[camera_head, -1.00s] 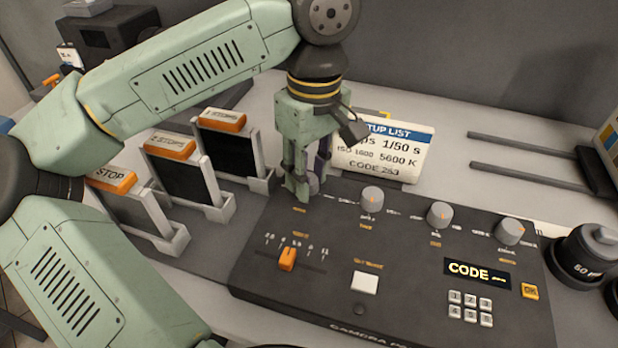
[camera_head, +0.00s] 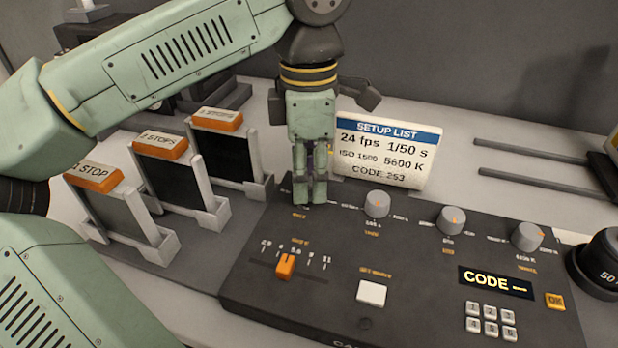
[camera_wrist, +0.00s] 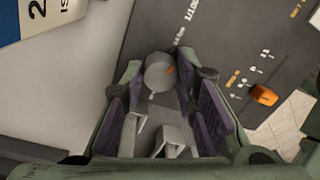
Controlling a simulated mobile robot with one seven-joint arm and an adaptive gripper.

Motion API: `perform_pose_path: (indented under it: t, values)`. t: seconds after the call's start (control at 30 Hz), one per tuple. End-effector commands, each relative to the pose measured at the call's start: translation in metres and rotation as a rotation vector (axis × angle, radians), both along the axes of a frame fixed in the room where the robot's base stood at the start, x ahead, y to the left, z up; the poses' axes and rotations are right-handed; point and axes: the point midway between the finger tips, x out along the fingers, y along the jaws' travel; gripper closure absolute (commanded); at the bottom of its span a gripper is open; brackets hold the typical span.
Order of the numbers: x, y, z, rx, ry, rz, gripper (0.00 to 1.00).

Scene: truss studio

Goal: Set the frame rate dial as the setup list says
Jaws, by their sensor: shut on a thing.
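The setup list (camera_head: 386,154) stands behind the panel and reads 24 fps, 1/50 s, ISO 1600, 5600 K, CODE 253. My gripper (camera_head: 310,194) points down at the panel's back left corner, where the frame rate dial is. In the head view its fingers hide this dial.
Three more dials, the nearest being the shutter dial (camera_head: 377,204), run to the right along the panel (camera_head: 330,300). In front are an orange slider (camera_head: 286,265), a white button (camera_head: 371,292) and a keypad (camera_head: 490,321). Filter holders with orange-topped tabs (camera_head: 160,143) stand close on the left.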

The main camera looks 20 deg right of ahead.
Motion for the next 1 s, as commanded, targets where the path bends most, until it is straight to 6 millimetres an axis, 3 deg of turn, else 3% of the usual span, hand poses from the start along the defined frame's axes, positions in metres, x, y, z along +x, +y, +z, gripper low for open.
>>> perform_pose_path:
  t: [0.4, 0.97, 1.0]
  values:
    - [0.0008, 0.0002, 0.0003, -0.001, -0.002, 0.198, 1.0]
    - [0.0009, 0.0003, 0.0007, -0.001, -0.001, 0.229, 1.0]
    - [0.0009, 0.0003, 0.0007, -0.002, -0.002, 0.229, 0.72]
